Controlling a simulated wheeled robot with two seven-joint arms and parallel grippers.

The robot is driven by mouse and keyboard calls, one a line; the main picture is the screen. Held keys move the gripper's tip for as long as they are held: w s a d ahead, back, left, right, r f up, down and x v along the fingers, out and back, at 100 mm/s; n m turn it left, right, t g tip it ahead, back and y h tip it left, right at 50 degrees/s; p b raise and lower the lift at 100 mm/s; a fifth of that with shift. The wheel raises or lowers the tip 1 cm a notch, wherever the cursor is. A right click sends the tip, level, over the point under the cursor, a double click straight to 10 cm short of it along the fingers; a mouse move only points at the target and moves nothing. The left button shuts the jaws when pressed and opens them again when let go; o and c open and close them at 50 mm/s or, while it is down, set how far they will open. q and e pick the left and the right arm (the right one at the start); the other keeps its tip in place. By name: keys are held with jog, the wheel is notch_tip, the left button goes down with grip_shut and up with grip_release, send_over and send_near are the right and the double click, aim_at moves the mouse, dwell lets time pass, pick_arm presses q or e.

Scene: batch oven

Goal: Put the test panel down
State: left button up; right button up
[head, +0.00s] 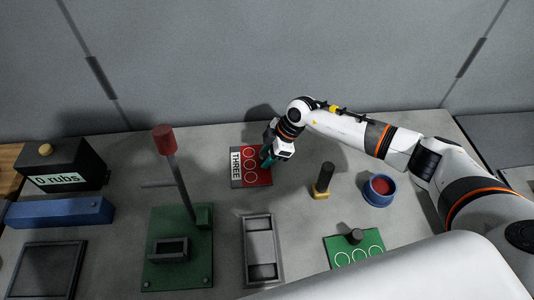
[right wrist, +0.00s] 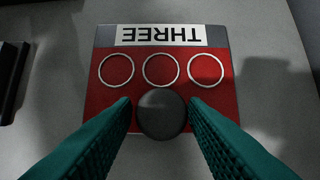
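The test panel is a red plate (right wrist: 112,100) marked THREE, with three white rings and a dark round knob (right wrist: 161,113). In the head view the red panel (head: 251,180) appears to lie flat on the grey table, left of my right gripper (head: 267,158). In the right wrist view the teal fingers of my right gripper (right wrist: 160,108) stand on either side of the knob. A narrow strip of red shows between each finger and the knob, so the gripper looks slightly open around it. My left gripper is not in view.
A green ring panel (head: 372,246), a blue bowl (head: 379,190) and a black handle on a yellow base (head: 323,180) stand right. A grey tray (head: 250,249), a green stand with a red-topped lever (head: 178,275) and a black box (head: 62,163) stand left.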

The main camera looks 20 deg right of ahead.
jog(key=shift+o, duration=0.8)
jog(key=shift+r, duration=0.1)
jog(key=shift+d+r, duration=0.1)
jog(key=shift+r, duration=0.05)
jog(key=b+v, duration=0.2)
jog(key=v, duration=0.9)
jog(key=shift+r+b, duration=0.3)
jog(key=shift+s+f, duration=0.1)
jog(key=shift+s, duration=0.05)
